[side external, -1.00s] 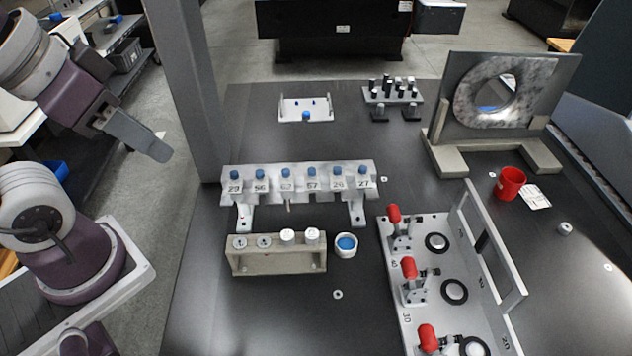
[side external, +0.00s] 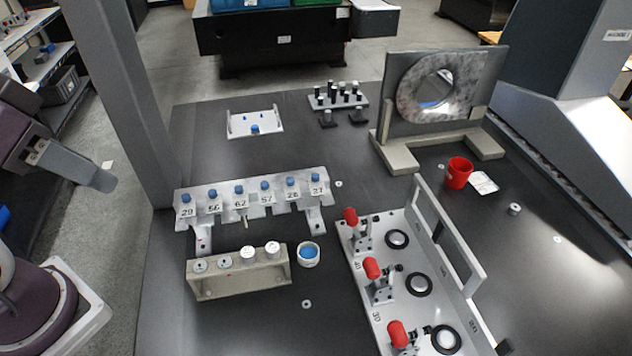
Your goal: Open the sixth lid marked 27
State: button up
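A grey rack (side external: 252,190) on the dark table carries a row of blue-topped lids with number tags. From left to right the tags look like 29, 56, 62, 57, 28 and 27. The lid marked 27 (side external: 316,191) is at the right end of the row, its blue knob (side external: 315,177) on top; it looks down like the others. My gripper (side external: 105,182) is at the left edge of the picture, left of the table and well away from the rack. It is seen from the side, so its opening is not clear.
A beige block with round caps (side external: 240,273) and a white cup with blue inside (side external: 308,254) stand in front of the rack. A fixture with red-handled clamps (side external: 380,290) is to the right. A grey post (side external: 120,100) rises between my gripper and the rack.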

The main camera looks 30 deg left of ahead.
jog(key=w+r, duration=0.1)
jog(key=w, duration=0.7)
jog(key=n+g, duration=0.1)
send_over(315, 175)
jog(key=s, duration=0.4)
notch_tip(315, 175, down, 20)
jog(key=x, duration=0.5)
jog(key=shift+w+d+f, duration=0.1)
jog(key=shift+w+f, duration=0.05)
jog(key=shift+w, duration=0.15)
jog(key=shift+w+f, duration=0.2)
jog(key=shift+f, duration=0.3)
grip_shut()
